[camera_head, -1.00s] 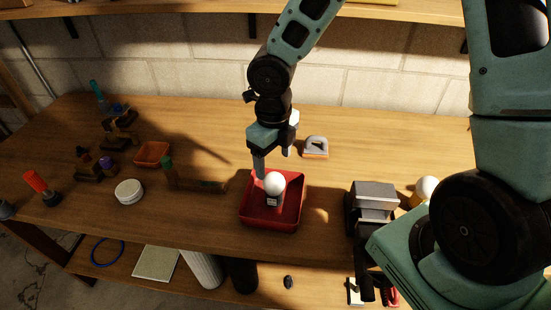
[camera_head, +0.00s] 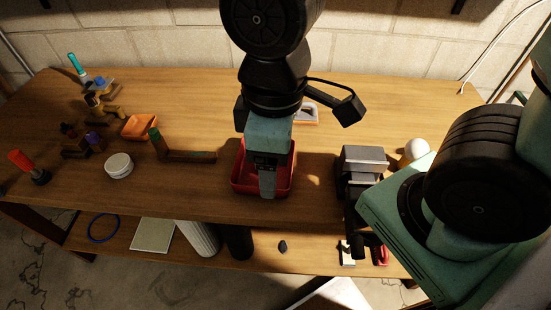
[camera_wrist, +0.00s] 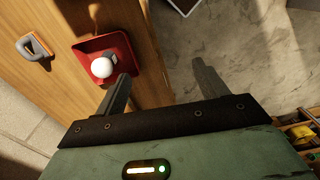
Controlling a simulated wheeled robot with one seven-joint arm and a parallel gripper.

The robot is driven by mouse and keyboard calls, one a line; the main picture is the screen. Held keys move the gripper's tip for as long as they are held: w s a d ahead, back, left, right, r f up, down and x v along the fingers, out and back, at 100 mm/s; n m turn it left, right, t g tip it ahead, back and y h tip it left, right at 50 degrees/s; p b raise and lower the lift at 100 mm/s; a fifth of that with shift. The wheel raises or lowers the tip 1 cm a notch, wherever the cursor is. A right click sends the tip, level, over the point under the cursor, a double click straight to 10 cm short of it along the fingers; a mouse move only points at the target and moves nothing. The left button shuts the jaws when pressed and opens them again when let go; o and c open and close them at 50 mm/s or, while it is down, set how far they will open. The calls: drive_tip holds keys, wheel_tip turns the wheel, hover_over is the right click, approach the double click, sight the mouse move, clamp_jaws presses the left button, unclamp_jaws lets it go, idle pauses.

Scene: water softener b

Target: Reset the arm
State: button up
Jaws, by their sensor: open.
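My gripper (camera_head: 267,188) is open and empty. In the head view it hangs in front of the red tray (camera_head: 237,183) and hides most of its inside. In the wrist view the two fingers (camera_wrist: 162,69) stand wide apart with table edge and floor between them. The red tray (camera_wrist: 124,46) lies beyond the left finger there. A white bulb (camera_wrist: 101,67) with a grey base sits in the tray, apart from the fingers. The bulb in the tray is hidden in the head view.
A grey vise (camera_head: 364,158) and another white bulb (camera_head: 416,149) are at the right of the wooden table. An orange tray (camera_head: 140,127), a white round tin (camera_head: 119,165) and several tools lie at the left. A grey-and-orange tool (camera_wrist: 34,46) lies behind the red tray.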

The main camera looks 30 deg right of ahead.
drive_tip(key=m, duration=0.1)
drive_tip(key=s+m, duration=0.1)
drive_tip(key=shift+s+a+r+m, duration=0.2)
drive_tip(key=shift+s+r+m, duration=0.1)
drive_tip(key=shift+r+m, duration=0.1)
